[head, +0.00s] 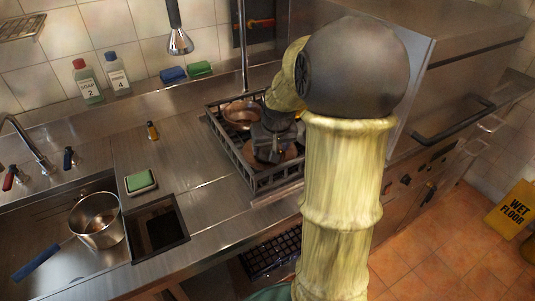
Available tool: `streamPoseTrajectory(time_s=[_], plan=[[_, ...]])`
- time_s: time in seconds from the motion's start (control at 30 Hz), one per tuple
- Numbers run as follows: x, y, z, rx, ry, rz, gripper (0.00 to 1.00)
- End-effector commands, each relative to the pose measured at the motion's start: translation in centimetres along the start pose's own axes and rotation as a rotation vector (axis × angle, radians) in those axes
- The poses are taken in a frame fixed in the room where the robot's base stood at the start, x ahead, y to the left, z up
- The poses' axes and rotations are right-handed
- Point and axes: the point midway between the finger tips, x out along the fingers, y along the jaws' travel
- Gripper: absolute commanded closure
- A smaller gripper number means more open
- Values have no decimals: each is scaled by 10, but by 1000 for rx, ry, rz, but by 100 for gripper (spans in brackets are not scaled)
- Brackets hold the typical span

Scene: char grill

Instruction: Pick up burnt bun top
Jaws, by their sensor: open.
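My gripper (271,152) points down inside a dark slatted rack (232,157) on the steel counter, its jaws largely hidden by its own body. A round brown thing (289,153) lies under and around the gripper, mostly covered by it; it may be the burnt bun top, but I cannot tell for sure. Another round brown, shiny thing (241,113) sits at the rack's back left, apart from the gripper. I cannot tell whether the gripper touches anything.
The rack's raised bars surround the gripper. To the left are a green sponge (140,181) in a dish, a steel pot (97,220) with a blue handle, and a sink. Soap bottles (88,83) stand at the back. The counter just left of the rack is clear.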

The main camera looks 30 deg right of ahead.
Motion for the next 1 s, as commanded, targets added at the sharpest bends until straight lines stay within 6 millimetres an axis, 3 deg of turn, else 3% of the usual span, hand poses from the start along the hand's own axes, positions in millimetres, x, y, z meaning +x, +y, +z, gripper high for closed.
streamPoseTrajectory(time_s=[0.23,0.6,1.0], plan=[[6,0,-1,-1,-2,0,33],[51,0,-5,0,-2,0,33],[54,0,-3,-1,-9,0,33]])
